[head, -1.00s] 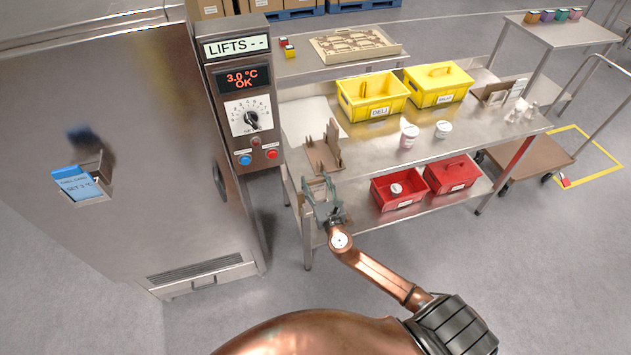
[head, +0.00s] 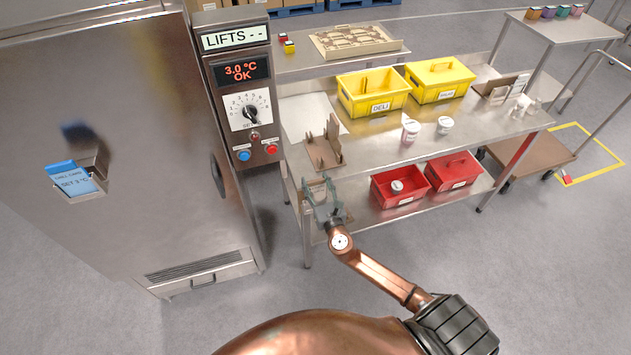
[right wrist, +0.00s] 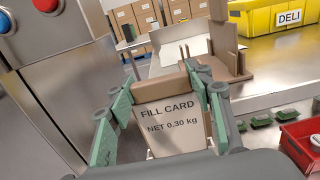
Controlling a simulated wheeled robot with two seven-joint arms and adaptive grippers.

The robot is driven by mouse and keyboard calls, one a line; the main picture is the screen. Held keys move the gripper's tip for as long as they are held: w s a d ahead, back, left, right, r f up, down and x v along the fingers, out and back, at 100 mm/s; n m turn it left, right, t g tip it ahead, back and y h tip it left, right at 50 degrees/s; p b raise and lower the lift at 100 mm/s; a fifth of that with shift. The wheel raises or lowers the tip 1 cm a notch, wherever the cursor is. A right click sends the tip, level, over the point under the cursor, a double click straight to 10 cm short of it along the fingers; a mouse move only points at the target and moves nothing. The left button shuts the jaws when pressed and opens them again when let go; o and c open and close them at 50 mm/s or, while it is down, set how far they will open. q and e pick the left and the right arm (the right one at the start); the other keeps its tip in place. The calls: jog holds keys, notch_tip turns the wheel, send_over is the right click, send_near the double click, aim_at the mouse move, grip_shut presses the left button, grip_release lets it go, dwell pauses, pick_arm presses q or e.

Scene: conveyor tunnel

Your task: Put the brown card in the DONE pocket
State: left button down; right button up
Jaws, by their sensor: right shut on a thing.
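The brown card (right wrist: 168,120), printed "FILL CARD NET 0.30 kg" with a darker brown top edge, is between the green fingers of my right gripper (right wrist: 165,105) in the right wrist view. In the head view my right gripper (head: 322,193) is shut on it by the left front corner of the steel table, and the card is hard to make out. A brown stand with upright parts (head: 324,152) is on the table just beyond the gripper; it also shows in the right wrist view (right wrist: 237,62). I can read no DONE label. My left gripper is out of view.
The steel cabinet (head: 120,235) with a blue card (head: 72,182) in its holder and a control panel (head: 240,115) are left of the gripper. Yellow bins (head: 372,108), white tubs (head: 411,132) and red bins (head: 402,201) on the lower shelf are to the right.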

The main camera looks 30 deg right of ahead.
aim_at(316, 192)
jog(key=shift+f+b, duration=2.45)
jog(key=shift+f, duration=0.6)
jog(key=shift+r, duration=0.15)
jog(key=o, duration=1.8)
jog(key=shift+c, duration=0.2)
jog(key=shift+s, duration=0.1)
jog(key=v, duration=1.2)
